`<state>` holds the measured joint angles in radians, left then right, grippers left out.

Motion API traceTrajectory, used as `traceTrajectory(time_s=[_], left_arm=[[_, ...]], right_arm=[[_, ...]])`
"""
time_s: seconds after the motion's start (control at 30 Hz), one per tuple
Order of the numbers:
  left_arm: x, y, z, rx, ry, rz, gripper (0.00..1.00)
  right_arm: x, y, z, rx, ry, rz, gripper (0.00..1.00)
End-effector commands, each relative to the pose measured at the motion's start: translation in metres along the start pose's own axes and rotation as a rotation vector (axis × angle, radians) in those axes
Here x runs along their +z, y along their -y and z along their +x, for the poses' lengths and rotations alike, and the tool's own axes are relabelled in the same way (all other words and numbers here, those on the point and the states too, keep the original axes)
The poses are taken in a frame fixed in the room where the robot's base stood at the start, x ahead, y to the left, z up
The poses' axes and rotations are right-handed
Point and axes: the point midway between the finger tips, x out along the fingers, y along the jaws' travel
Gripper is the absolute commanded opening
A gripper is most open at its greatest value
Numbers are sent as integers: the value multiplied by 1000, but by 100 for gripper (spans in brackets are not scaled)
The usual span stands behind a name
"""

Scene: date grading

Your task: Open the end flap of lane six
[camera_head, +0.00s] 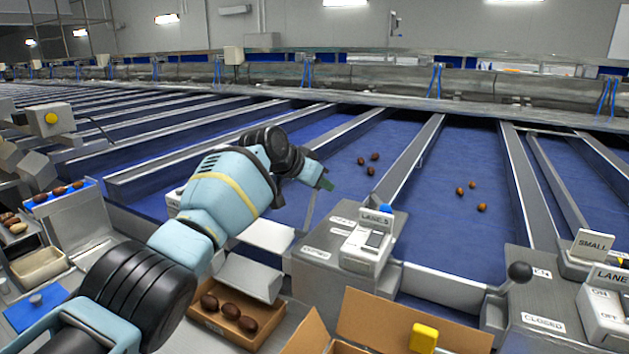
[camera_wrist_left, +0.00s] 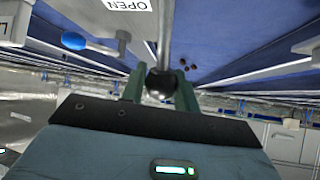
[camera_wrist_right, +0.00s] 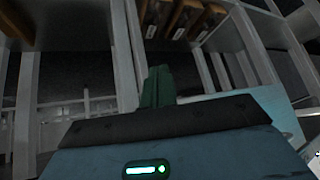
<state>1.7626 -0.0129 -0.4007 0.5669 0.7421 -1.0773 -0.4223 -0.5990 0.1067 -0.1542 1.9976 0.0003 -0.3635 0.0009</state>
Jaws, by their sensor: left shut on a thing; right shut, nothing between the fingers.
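My left gripper (camera_head: 325,184) is shut on the black ball knob (camera_wrist_left: 160,84) of a metal lever, whose rod (camera_head: 309,208) rises beside a grey panel (camera_head: 340,267) at a lane's end. The panel has an OPEN label, which also shows in the left wrist view (camera_wrist_left: 128,4), and a CLOSED label (camera_head: 315,253) nearer me. The rod stands up at the panel's far, OPEN-label side. A LANE sign (camera_head: 375,216) tops the white switch box there; its number looks like 5 but is small. The end flap cannot be made out. My right gripper (camera_wrist_right: 158,88) is shut and empty.
Another lever with a black knob (camera_head: 519,272) stands at the right panel, by a second CLOSED label (camera_head: 543,322). Open cardboard boxes (camera_head: 385,318) sit below the lane ends; one holds dates (camera_head: 229,309). Dates (camera_head: 374,157) lie on the blue lanes. Pale shelving surrounds my right gripper.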

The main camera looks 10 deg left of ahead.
Motion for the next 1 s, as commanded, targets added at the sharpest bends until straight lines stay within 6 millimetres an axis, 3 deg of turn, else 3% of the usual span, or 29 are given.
traceTrajectory(time_s=[0.73,0.77,0.9,1.0], left_arm=[[8,1,8,0,7,-2,0],[8,1,8,1,7,-2,33],[7,1,7,1,6,-2,51],[6,1,7,0,5,-1,51]], right_arm=[[6,0,2,-1,11,-3,0],[6,0,2,-1,11,-3,0],[6,0,2,-1,10,-2,0],[6,0,2,-1,10,-2,0]])
